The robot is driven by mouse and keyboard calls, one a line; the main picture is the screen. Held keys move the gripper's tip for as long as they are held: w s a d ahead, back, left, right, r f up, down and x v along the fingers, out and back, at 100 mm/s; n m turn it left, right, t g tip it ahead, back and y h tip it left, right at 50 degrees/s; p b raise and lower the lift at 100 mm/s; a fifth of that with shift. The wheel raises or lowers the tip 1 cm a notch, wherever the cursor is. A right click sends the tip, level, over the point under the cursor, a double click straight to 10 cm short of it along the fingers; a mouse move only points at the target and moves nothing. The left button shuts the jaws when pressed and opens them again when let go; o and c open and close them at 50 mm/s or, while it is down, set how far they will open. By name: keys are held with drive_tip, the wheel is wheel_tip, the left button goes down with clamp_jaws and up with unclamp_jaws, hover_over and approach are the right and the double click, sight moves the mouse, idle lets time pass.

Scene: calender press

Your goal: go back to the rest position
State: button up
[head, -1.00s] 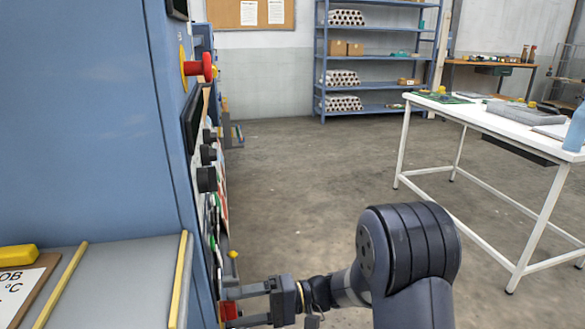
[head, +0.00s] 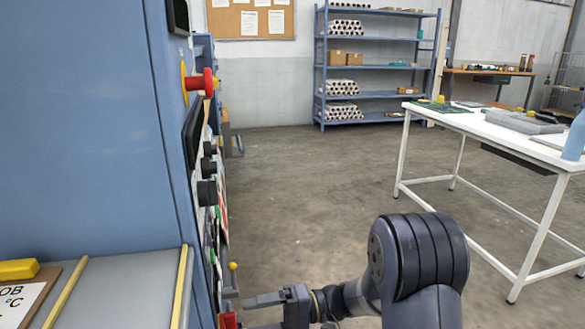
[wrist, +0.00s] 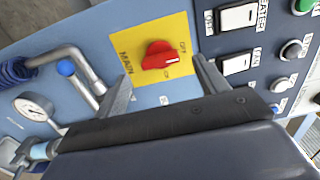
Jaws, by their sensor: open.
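My gripper (head: 262,314) is at the bottom of the head view, beside the control panel on the side of the blue machine (head: 85,120). In the wrist view my gripper (wrist: 165,85) has its two fingers spread apart. Between and beyond them is a red rotary switch (wrist: 158,55) on a yellow plate (wrist: 125,55). The fingers look apart from the switch and nothing is between them. In the head view a red part (head: 229,320) shows near the fingertips.
A red emergency button (head: 200,83) and dark knobs stick out from the panel. White rocker switches (wrist: 236,17), a gauge (wrist: 34,107) and a bent pipe (wrist: 75,65) surround the switch. A white table (head: 490,128) stands right; the floor (head: 310,200) between is clear.

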drive_tip(key=p+v, duration=0.1)
drive_tip(key=v, duration=0.6)
drive_tip(key=s+a+m+p, duration=0.2)
drive_tip(key=a+m+p, duration=0.6)
drive_tip(key=m+p, duration=1)
drive_tip(key=shift+a+p, duration=0.35)
drive_tip(key=shift+p, duration=1.05)
